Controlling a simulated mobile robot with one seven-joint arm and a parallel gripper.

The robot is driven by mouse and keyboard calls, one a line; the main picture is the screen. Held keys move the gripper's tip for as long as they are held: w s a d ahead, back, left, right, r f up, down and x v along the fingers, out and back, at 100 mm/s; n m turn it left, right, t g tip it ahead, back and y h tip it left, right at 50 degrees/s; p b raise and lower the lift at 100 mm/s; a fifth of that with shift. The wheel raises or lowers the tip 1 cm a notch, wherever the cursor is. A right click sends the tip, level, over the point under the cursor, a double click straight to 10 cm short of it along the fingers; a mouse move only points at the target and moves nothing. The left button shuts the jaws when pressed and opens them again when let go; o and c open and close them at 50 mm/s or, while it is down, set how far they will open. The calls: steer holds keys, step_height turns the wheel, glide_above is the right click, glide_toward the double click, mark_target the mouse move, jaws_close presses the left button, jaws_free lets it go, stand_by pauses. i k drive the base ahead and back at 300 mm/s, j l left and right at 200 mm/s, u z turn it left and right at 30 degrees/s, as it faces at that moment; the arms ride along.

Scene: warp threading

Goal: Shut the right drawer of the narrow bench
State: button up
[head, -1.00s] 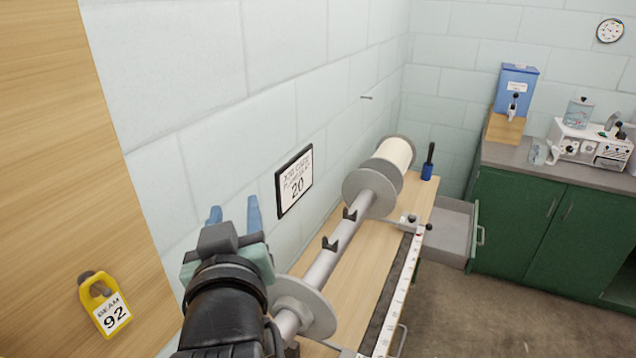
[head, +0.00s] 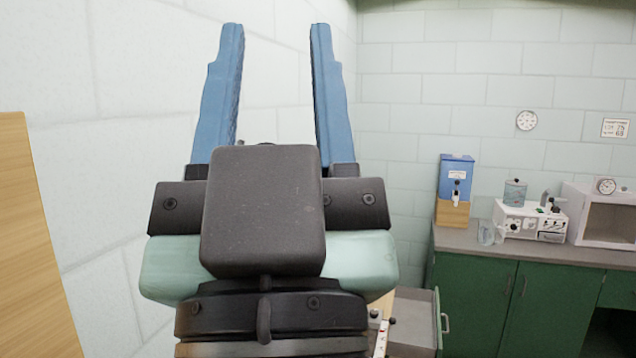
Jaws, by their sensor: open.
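My gripper (head: 275,95) is large in the head view, fingers pointing up, open with nothing between its two blue fingers. It hides most of the narrow bench, of which a strip of wooden top (head: 384,302) shows at the lower right of my wrist.
Green cabinets (head: 480,300) with a grey counter (head: 500,243) stand just right of the drawer. On the counter are a blue dispenser (head: 456,180), a white machine (head: 530,220) and a white open box (head: 600,215). A wooden panel (head: 35,250) is at the left edge.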

mark_target(416, 332)
steer(key=l, duration=0.55)
steer(key=i+l+z, duration=0.1)
steer(key=l, duration=0.5)
steer(key=l+z, duration=0.1)
steer(key=l, duration=0.45)
steer(key=i+l, duration=0.15)
steer(key=l, duration=0.4)
